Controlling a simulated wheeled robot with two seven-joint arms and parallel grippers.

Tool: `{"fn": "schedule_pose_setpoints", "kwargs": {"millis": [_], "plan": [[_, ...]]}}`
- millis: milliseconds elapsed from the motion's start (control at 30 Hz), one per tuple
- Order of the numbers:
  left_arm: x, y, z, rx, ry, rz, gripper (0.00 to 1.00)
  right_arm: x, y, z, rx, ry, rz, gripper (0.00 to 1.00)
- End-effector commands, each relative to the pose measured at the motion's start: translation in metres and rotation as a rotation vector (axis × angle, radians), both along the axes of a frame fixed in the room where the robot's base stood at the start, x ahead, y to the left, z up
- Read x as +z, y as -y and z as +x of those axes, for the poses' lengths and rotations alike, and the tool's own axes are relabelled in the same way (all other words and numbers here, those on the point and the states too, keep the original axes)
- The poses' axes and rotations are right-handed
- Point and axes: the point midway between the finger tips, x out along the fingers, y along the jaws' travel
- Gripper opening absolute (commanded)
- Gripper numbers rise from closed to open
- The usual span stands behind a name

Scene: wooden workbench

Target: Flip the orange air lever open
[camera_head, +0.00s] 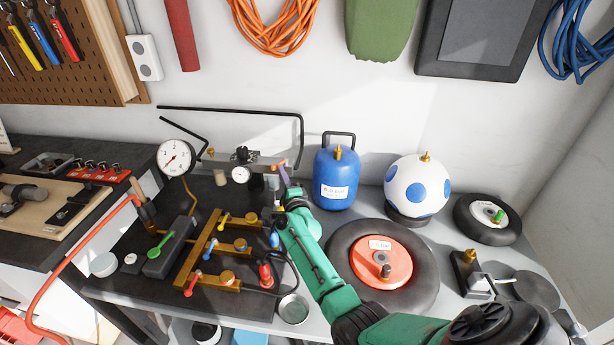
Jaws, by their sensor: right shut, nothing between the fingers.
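A small orange lever (280,164) shows at the right end of the grey pipe assembly with the gauges, at the back of the bench. My right gripper (284,177) is right at it, reaching up from the front right on my green arm. The fingers look shut, with nothing held between them. Whether the fingertips touch the lever cannot be told, as the gripper covers part of that end of the assembly. My left gripper is not in view.
A brass manifold (205,250) with yellow, blue and red levers stands to the front left. A blue tank (336,178) is close on the right of my gripper. A wheel (352,240) and a spotted ball (417,190) are farther right. A black pipe (230,110) runs above.

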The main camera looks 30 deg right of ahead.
Motion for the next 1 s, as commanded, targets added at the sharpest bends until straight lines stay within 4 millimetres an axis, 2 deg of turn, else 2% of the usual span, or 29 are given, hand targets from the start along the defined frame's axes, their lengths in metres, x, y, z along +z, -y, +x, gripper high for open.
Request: {"fn": "schedule_pose_setpoints", "kwargs": {"millis": [400,1000], "plan": [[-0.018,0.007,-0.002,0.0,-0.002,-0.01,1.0,-0.002,-0.017,0.016,0.003,0.001,0.002,0.0],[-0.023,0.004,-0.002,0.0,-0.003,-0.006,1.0,-0.001,-0.019,0.022,0.002,0.0,0.002,0.0]]}}
